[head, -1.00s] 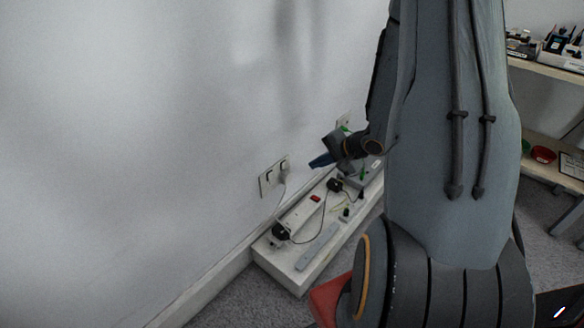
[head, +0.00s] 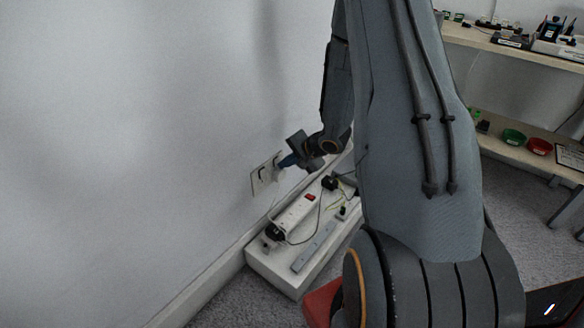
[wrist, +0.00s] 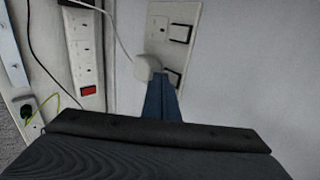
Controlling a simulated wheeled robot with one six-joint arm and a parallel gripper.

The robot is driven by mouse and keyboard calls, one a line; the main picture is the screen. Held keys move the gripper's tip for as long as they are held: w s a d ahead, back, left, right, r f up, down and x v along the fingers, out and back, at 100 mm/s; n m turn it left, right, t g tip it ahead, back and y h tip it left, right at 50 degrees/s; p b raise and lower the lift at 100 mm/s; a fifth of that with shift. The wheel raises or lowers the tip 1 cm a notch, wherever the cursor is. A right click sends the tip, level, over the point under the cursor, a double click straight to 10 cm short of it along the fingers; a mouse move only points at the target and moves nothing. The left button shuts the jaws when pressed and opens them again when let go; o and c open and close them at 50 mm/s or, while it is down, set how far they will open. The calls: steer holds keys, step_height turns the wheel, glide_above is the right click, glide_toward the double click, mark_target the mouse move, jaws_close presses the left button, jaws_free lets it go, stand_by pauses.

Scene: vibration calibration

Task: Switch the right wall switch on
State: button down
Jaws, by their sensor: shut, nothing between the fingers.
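The white wall plate (head: 256,181) is on the wall, left of my gripper. It also shows in the wrist view (wrist: 190,12), with two dark-edged switches. The far switch (wrist: 180,33) is in clear view. The near switch (wrist: 175,78), at the head view's right end, is partly hidden by my fingers. A white plug (wrist: 147,67) with a cable sits beside it. My gripper (head: 283,162) is shut and empty, its blue fingertips (wrist: 160,80) at the near switch. I cannot tell whether they touch it, or the switch's position.
Below the plate, a white power strip (head: 291,216) with a red switch lies on a white ledge (head: 262,262), with cables and black plugs. A shelf (head: 525,52) with tools and red and green bowls stands at the right. The wall at left is clear.

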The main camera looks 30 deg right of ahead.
steer(key=shift+w+a, duration=0.1)
steer(key=shift+w, duration=0.1)
stand_by(0.6)
steer(key=shift+a, duration=0.1)
steer(key=shift+r+p, duration=0.55)
steer(key=shift+p, duration=0.4)
steer(key=shift+r+p, duration=0.2)
steer(key=shift+p, duration=0.2)
